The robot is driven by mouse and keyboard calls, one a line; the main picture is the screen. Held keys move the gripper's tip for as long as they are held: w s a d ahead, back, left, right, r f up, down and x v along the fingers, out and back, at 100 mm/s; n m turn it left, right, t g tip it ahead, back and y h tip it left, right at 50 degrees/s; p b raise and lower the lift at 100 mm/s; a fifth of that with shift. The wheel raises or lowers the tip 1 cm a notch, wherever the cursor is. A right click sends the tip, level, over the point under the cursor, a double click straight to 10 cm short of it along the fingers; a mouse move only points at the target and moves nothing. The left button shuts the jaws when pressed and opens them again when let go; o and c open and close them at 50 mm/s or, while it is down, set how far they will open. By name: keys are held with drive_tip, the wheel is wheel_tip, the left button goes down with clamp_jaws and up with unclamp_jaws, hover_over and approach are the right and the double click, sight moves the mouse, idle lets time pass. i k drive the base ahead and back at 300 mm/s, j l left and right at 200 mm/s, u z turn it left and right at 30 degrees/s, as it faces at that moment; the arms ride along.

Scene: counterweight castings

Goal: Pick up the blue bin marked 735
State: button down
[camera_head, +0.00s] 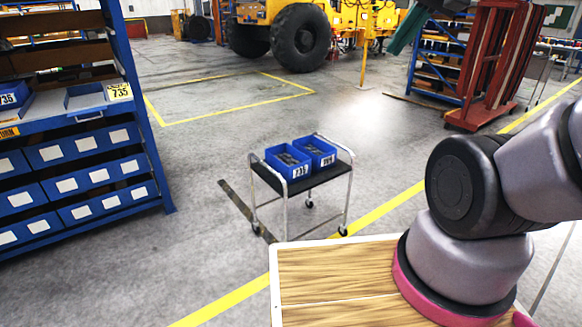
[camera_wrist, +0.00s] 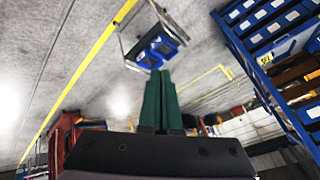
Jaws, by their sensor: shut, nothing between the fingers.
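The blue bin marked 735 (camera_head: 287,162) stands on a small wheeled cart (camera_head: 313,180), on the left of its dark top. A second blue bin (camera_head: 318,153) stands close beside it on the right; its mark is hard to read. Both bins hold dark parts. The wrist view shows the cart (camera_wrist: 133,64) with the two bins at the top, their marks not legible. My gripper (camera_wrist: 160,75) has green fingers, shut together and empty, well away from the bins. In the head view my gripper (camera_head: 408,30) shows partly at the top right.
A wooden top (camera_head: 335,285) lies at the bottom. A red rack (camera_head: 490,65) stands right. Floor around the cart is mostly clear.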

sight(287, 163)
drive_tip(key=i+j, duration=0.3)
drive_tip(key=i, duration=0.2)
drive_tip(key=i+j+z, duration=0.15)
drive_tip(key=i+j, duration=0.15)
drive_tip(key=i, duration=0.2)
drive_tip(key=i+j, duration=0.35)
drive_tip(key=i, duration=0.15)
